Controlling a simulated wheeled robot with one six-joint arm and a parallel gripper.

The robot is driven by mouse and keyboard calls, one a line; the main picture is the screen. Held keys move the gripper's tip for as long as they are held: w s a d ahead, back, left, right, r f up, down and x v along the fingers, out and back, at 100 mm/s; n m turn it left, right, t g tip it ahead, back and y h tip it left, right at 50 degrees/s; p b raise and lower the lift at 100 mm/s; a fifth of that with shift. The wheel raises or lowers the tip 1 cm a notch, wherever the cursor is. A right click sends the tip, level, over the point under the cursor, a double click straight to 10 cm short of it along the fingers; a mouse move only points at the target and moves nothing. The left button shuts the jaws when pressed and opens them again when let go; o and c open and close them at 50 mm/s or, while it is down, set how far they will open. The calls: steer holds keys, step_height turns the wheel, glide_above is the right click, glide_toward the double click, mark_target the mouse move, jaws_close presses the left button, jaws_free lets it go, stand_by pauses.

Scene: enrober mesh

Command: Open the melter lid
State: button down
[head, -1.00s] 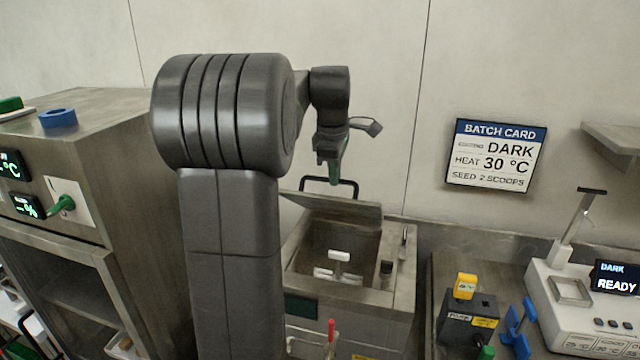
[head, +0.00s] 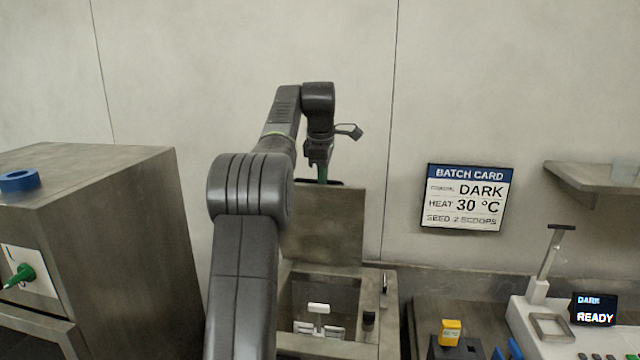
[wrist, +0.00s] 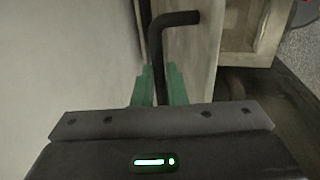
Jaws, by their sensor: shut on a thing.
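The melter lid (head: 325,225) stands raised, close to upright, at the back of the melter (head: 388,325). The open tank under it shows a white stirrer (head: 318,308). My gripper (head: 322,174) is at the lid's top edge, with its green fingers pointing down. In the wrist view the green fingers (wrist: 158,85) are shut on the black bar handle (wrist: 178,18) of the lid. In the head view most of the handle is hidden behind the fingers, and my arm covers the lid's left side.
A steel cabinet (head: 120,215) with a blue ring (head: 20,180) on top stands at the left. A batch card (head: 466,198) hangs on the wall behind. At the right are a yellow block (head: 450,332), a scale with a display (head: 594,309) and a wall shelf (head: 590,180).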

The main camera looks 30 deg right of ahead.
steer(key=shift+w+d+f, duration=0.4)
steer(key=shift+w+d, duration=0.2)
steer(key=shift+w, duration=0.2)
steer(key=c, duration=1.7)
jaws_free()
steer(key=shift+w+f, duration=0.1)
steer(key=shift+o, duration=1.1)
steer(key=shift+w+d+f, duration=0.1)
steer(key=shift+w+d, duration=0.25)
steer(key=shift+w, duration=0.05)
steer(key=shift+s+a+r, duration=0.1)
steer(key=shift+s+r, duration=0.1)
steer(key=shift+r, duration=0.05)
steer(key=shift+s+a, duration=0.1)
